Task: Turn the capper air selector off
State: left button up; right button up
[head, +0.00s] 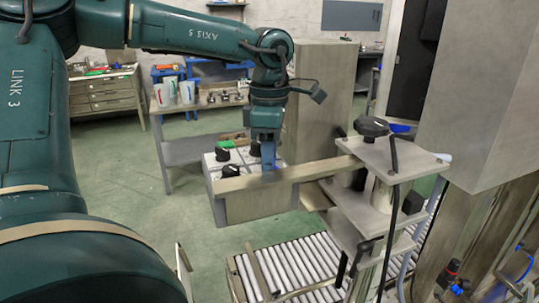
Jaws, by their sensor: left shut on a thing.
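A grey control box (250,207) stands in the middle of the head view, with a pale top panel carrying several black selector knobs. One knob (222,154) is at the back left and another (230,170) at the front left. My left gripper (268,160) points straight down over the right part of the panel, its blue fingers shut on a selector knob that they mostly hide. I cannot read which way that knob points, nor the panel labels. My right gripper is not in view.
A grey beam (290,174) crosses in front of the panel to the capper stand (385,160), which has a black hand knob (371,126). A roller conveyor (300,265) runs below. A workbench (205,103) with white jugs stands behind. Green floor at left is clear.

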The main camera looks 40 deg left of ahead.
pick_arm(q)
jog(key=shift+w+m, duration=0.1)
jog(key=shift+m, duration=0.3)
jog(key=shift+r, duration=0.1)
jog(key=o, duration=0.7)
notch_tip(320, 180, up, 13)
dwell(0.3)
dwell(0.5)
